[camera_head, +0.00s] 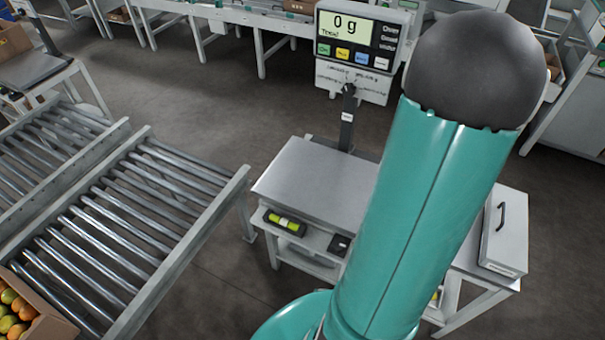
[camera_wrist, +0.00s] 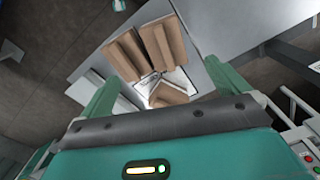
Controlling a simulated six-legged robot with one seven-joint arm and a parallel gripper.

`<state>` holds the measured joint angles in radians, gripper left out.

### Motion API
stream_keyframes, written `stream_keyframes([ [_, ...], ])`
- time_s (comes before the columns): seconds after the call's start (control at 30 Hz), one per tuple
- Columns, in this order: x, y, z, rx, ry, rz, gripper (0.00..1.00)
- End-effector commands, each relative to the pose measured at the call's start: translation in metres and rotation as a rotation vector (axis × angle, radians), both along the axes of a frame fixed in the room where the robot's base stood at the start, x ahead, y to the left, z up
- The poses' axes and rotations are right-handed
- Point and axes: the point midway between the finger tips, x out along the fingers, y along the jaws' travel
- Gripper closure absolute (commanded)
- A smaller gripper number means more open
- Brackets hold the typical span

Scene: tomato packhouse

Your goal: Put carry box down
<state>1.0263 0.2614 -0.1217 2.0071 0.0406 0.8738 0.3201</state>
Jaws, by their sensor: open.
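Something pale and metallic shows between the flaps, too small to make out. My gripper (camera_wrist: 160,72) is open, its two green fingers wide apart on either side of the cardboard in the picture. I cannot tell whether either finger touches it. In the head view my teal arm covers the right of the scale bench, and neither the gripper nor the cardboard box shows.
A weighing scale with a steel plate (camera_head: 315,183) and a display (camera_head: 356,40) reading 0 g stands on the bench. A grey case (camera_head: 505,233) with a black handle is at its right. A roller conveyor (camera_head: 125,225) and a fruit carton (camera_head: 35,312) are at left. Dark floor lies open behind.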

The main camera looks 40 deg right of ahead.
Motion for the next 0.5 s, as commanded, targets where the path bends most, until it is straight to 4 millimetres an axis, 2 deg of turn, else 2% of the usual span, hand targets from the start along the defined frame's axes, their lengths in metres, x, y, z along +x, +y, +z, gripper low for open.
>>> stream_keyframes([
  [0.07,0.009,0.007,0.007,-0.009,-0.008,0.031,0.0],
  [0.17,0.035,0.033,0.026,-0.035,-0.029,0.127,0.0],
  [0.27,0.069,0.077,0.055,-0.074,-0.063,0.279,0.0],
  [0.3,0.082,0.098,0.067,-0.092,-0.079,0.347,0.0],
  [0.4,0.105,0.153,0.093,-0.134,-0.12,0.52,0.0],
  [0.5,0.118,0.209,0.115,-0.174,-0.162,0.693,0.0],
])
